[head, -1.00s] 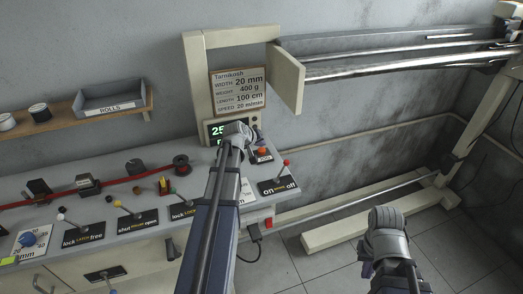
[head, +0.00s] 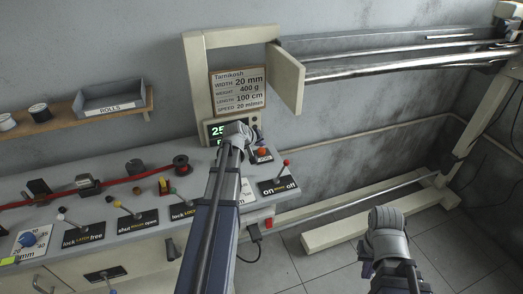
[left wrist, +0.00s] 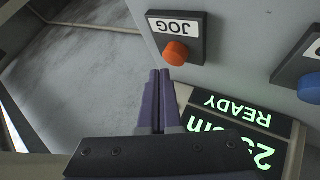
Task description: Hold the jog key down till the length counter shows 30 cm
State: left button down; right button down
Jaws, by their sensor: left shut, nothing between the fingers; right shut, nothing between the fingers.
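The jog key (left wrist: 176,52) is an orange-red round button on a dark plate marked JOG, upside down in the left wrist view. It also shows in the head view (head: 263,152), right of my left wrist. My left gripper (left wrist: 160,72) is shut and empty, its tips right beside the key; I cannot tell whether they touch it. The length counter (head: 215,131) shows green digits starting 25 in the head view, partly hidden by my arm. In the left wrist view the counter (left wrist: 235,140) shows READY. My right gripper (head: 388,218) is low at the right, away from the bench; its fingertips are not clearly seen.
A sign (head: 237,92) above the counter reads length 100 cm. A red-knobbed on/off lever (head: 286,163) stands right of the jog key. A blue button (left wrist: 310,86) sits beside the counter in the left wrist view. Several levers line the bench's left part.

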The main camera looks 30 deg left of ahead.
aim_at(261, 151)
pick_arm(q)
jog(key=shift+f, duration=0.1)
dwell(0.3)
jog(key=shift+f+b, duration=0.3)
jog(key=shift+b, duration=0.15)
jog(key=shift+f+b, duration=0.55)
dwell(0.6)
jog(key=shift+r, duration=0.1)
dwell(0.3)
jog(key=shift+r+p, duration=0.9)
jog(key=shift+p, duration=0.1)
notch_tip(261, 151, up, 5)
jog(key=p, duration=0.5)
